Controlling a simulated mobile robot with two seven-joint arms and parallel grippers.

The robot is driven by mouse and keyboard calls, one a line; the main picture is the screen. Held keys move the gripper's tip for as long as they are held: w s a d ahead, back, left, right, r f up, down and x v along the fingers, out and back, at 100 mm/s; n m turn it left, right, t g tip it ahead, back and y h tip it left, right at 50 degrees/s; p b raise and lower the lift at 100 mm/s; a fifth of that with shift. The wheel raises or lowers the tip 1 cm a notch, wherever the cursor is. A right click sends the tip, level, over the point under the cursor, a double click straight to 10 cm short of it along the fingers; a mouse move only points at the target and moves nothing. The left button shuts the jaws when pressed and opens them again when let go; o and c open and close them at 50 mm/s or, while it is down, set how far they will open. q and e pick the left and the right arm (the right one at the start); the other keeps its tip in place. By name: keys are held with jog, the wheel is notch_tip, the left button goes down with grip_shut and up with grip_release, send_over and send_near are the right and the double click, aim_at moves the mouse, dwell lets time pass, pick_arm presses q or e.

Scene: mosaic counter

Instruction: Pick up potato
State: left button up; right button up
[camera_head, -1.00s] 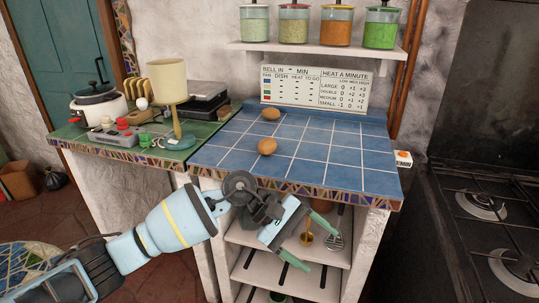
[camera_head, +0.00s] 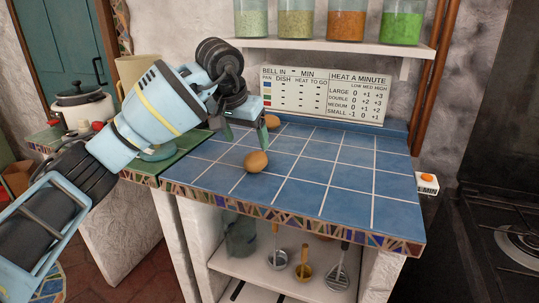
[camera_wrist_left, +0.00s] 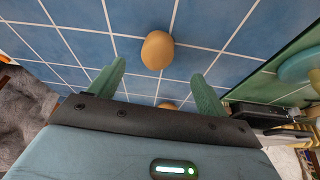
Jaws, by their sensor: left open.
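Two brown potatoes lie on the blue tiled counter (camera_head: 325,178). The nearer potato (camera_head: 256,161) is in front of and below my left gripper (camera_head: 245,138) in the head view. The farther potato (camera_head: 272,122) lies behind it, close to the gripper's fingers. My left gripper is open and empty above the counter, fingers pointing down. In the left wrist view, one potato (camera_wrist_left: 157,50) shows just beyond the fingertips (camera_wrist_left: 158,70), and another (camera_wrist_left: 167,105) is partly hidden behind the gripper body. My right gripper is not in view.
A sign (camera_head: 325,95) stands at the counter's back, below a shelf (camera_head: 330,48) of jars. A stove (camera_head: 500,235) is at the right. The counter's right side is clear.

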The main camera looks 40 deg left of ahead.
aim_at(254, 154)
pick_arm(q)
jog(key=shift+w+a, duration=0.1)
jog(key=shift+w, duration=0.35)
jog(key=shift+s+f, duration=0.1)
jog(key=shift+s, duration=0.15)
jog(key=shift+w+f, duration=0.1)
jog(key=shift+f, duration=0.25)
jog(key=shift+w+f, duration=0.2)
jog(key=shift+f, duration=0.3)
jog(key=shift+w+f, duration=0.3)
jog(key=shift+f, duration=0.25)
jog(key=b+x, duration=0.1)
jog(key=x, duration=0.3)
jog(key=shift+w+f, duration=0.15)
jog(key=shift+w, duration=0.05)
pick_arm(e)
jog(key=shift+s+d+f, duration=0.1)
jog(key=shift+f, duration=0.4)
